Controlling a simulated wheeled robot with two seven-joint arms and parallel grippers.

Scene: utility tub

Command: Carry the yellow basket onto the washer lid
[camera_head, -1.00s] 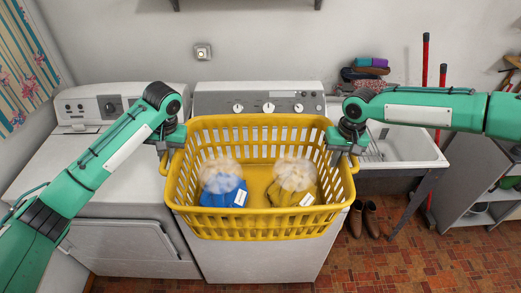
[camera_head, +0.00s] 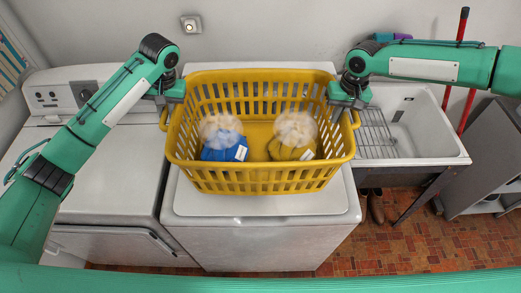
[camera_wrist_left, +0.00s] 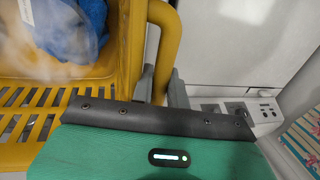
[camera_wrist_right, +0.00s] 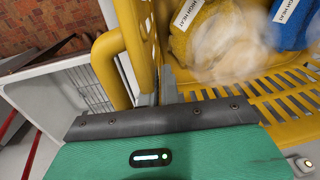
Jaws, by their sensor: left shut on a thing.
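The yellow basket (camera_head: 262,183) is level over the white washer lid (camera_head: 330,205) in the head view. I cannot tell whether its base touches the lid. In it are two cloudy-topped bundles, one blue (camera_head: 222,146) and one yellow (camera_head: 291,143), with white labels. My left gripper (camera_head: 167,103) is shut on the basket's left handle, which also shows in the left wrist view (camera_wrist_left: 163,45). My right gripper (camera_head: 346,108) is at the right handle, seen in the right wrist view (camera_wrist_right: 108,65), and looks shut on it. The fingertips are partly hidden.
A second white machine (camera_head: 110,170) stands left of the washer. A sink (camera_head: 425,130) with a wire rack (camera_head: 375,135) is close on the right. Red-handled tools (camera_head: 457,60) lean behind the sink. Boots (camera_head: 375,205) stand on the brick floor below it.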

